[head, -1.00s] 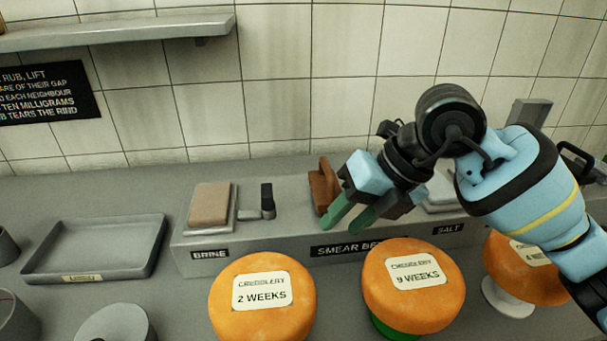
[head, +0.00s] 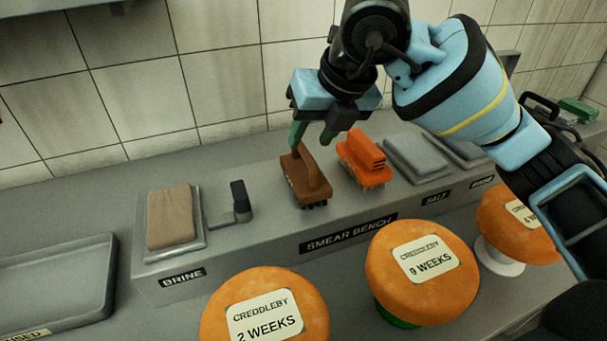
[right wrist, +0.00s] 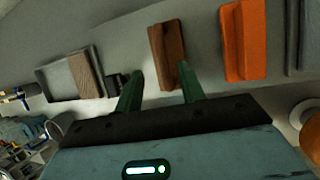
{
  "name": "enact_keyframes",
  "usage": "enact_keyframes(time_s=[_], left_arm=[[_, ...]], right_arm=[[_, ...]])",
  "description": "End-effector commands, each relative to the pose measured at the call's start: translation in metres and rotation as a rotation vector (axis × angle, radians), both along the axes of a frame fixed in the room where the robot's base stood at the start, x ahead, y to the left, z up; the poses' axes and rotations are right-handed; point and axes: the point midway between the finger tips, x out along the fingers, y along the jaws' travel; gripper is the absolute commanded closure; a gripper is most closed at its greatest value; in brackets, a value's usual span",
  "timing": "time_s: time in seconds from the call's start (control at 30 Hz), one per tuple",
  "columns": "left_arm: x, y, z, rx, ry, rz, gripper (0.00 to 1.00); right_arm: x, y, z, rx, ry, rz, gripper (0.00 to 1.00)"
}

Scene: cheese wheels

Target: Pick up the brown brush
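The brown brush (head: 304,181) stands bristles down on the grey smear bench, its raised handle upward. It also shows in the right wrist view (right wrist: 167,52). My right gripper (head: 312,144) is above the brush with its green fingers pointing down. In the right wrist view the fingers of this gripper (right wrist: 158,85) are spread apart with the brush between and beyond their tips. I see nothing held, and I cannot tell whether a finger touches the brush. My left gripper is not in view.
An orange brush (head: 364,161) stands close to the right of the brown one. A brine pad (head: 173,218) and a small dark-handled piece (head: 241,200) lie to the left. Cheese wheels (head: 424,262) stand in front of the bench. A grey tray (head: 100,262) is at the left.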

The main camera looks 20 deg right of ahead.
Motion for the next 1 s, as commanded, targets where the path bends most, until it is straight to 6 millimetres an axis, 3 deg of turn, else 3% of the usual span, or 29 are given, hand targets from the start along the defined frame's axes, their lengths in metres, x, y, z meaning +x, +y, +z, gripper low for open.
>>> enact_keyframes(time_s=[0.27,0.6,0.9,1.0], left_arm=[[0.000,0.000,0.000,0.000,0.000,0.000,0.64],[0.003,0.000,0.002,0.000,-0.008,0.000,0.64],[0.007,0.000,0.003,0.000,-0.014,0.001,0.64],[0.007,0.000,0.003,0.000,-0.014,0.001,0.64]], right_arm=[[0.006,0.002,-0.011,0.001,0.001,0.000,0.61],[0.026,0.006,-0.049,0.001,0.001,0.001,0.61],[0.028,0.007,-0.053,0.001,-0.001,0.001,0.61],[0.028,0.006,-0.053,0.001,-0.001,0.001,0.72]])
